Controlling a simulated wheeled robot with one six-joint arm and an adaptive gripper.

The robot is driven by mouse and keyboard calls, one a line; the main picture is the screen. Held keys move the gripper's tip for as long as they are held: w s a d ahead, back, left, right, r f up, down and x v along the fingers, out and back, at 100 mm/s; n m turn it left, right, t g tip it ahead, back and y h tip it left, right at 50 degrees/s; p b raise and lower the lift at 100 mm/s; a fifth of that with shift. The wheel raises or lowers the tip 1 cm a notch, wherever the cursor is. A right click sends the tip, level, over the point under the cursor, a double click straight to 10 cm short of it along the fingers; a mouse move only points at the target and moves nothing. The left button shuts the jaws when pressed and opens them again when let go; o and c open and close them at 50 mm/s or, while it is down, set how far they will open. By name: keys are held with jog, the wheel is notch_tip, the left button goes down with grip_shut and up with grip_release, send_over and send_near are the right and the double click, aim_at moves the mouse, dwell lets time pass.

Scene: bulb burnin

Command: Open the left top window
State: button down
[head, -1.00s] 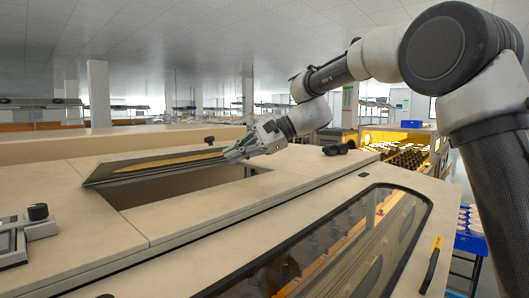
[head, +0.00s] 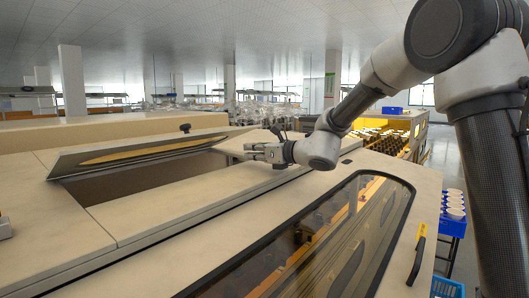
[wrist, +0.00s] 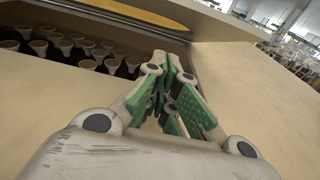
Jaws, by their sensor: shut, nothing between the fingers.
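The left top window (head: 140,152) is a long panel with a yellowish oval pane in the pale machine top. It stands tilted up along the back of its opening (head: 135,182). In the wrist view, white bulb-like pieces (wrist: 62,48) sit in rows inside the opening, and part of the raised panel (wrist: 120,12) crosses the top. My gripper (head: 248,151) is shut and empty, just right of the opening, apart from the panel. Its green-padded fingers (wrist: 172,62) point away from the wrist camera.
A second window (head: 330,235), dark and glazed, lies closed on the sloping front, with a black handle (head: 416,262) to its right. A black knob (head: 185,128) stands behind the raised panel. A yellow-lit tray area (head: 390,140) and blue crates (head: 453,225) are at right.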

jog(key=shift+x, duration=0.9)
jog(key=r, duration=0.2)
jog(key=shift+w+a+r, duration=0.15)
jog(key=shift+a+r, duration=0.1)
jog(key=shift+r, duration=0.15)
jog(key=shift+w+a+r, duration=0.1)
jog(key=shift+w+r, duration=0.05)
jog(key=shift+r, duration=0.05)
jog(key=shift+a+r, duration=0.1)
jog(key=shift+r, duration=0.2)
jog(key=w+a+r, duration=0.1)
jog(key=r, duration=0.2)
jog(key=a+r, duration=0.1)
jog(key=r, duration=0.2)
jog(key=w+a+r, duration=0.1)
jog(key=r, duration=0.2)
jog(key=shift+w+r, duration=0.15)
jog(key=shift+w, duration=0.15)
jog(key=w+a+r, duration=0.5)
jog(key=r, duration=0.2)
jog(key=shift+r, duration=0.4)
jog(key=shift+s+a+f, duration=0.1)
